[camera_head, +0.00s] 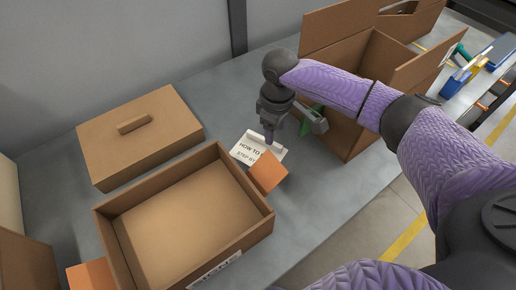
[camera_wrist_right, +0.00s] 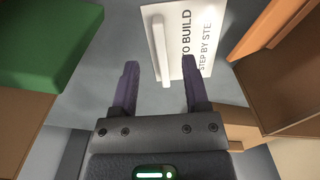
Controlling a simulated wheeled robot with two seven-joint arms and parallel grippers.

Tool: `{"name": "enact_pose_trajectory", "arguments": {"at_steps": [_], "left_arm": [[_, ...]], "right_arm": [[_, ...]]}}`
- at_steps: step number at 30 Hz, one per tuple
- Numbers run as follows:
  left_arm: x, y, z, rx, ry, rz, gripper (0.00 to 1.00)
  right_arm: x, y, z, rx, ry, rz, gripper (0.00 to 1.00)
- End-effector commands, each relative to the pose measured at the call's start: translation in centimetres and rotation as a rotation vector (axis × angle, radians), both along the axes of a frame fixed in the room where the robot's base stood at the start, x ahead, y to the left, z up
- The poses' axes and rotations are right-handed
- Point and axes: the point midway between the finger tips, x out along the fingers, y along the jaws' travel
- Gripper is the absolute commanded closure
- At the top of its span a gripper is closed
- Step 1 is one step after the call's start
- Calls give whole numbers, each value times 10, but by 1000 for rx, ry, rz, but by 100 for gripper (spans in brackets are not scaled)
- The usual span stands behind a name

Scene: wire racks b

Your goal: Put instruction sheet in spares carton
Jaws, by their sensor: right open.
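The instruction sheet (camera_head: 246,150) is white with printed words and lies on the grey table beside the open carton. In the right wrist view the sheet (camera_wrist_right: 198,38) carries a raised white bar (camera_wrist_right: 160,48) along one side. My right gripper (camera_head: 270,138) points down over the sheet's far edge. Its two fingers (camera_wrist_right: 160,78) are open and empty, with the bar ahead between their tips. A low open carton (camera_head: 265,222) stands near the front with a white label I cannot read, so I cannot tell if it is the spares carton. My left gripper is not in view.
A closed brown box (camera_head: 140,150) stands at the left. A taller flapped carton (camera_head: 335,85) stands behind my right arm, with a green object (camera_head: 307,125) next to the gripper. Bare table lies right of the low carton.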

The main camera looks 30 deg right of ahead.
Motion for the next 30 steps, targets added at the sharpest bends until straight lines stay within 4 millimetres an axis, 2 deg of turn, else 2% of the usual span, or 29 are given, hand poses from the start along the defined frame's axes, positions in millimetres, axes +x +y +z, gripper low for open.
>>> {"name": "enact_pose_trajectory", "arguments": {"at_steps": [1, 6, 8, 13, 14, 21, 22, 30], "left_arm": [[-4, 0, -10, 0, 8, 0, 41], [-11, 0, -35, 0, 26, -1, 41], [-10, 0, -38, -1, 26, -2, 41], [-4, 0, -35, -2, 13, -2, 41], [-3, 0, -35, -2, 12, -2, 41], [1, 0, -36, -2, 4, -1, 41], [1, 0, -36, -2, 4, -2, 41], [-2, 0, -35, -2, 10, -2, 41]], "right_arm": [[1, 0, -13, -1, 3, 0, 41], [3, 2, -49, -2, 6, -1, 41], [3, 1, -53, -3, 4, -1, 41], [3, 1, -48, -2, -1, -1, 41], [3, 2, -47, -2, -1, -1, 45], [3, 2, -47, -2, -1, -1, 96], [3, 2, -47, -2, -1, -1, 100], [3, 2, -47, -1, -1, 0, 100]]}}
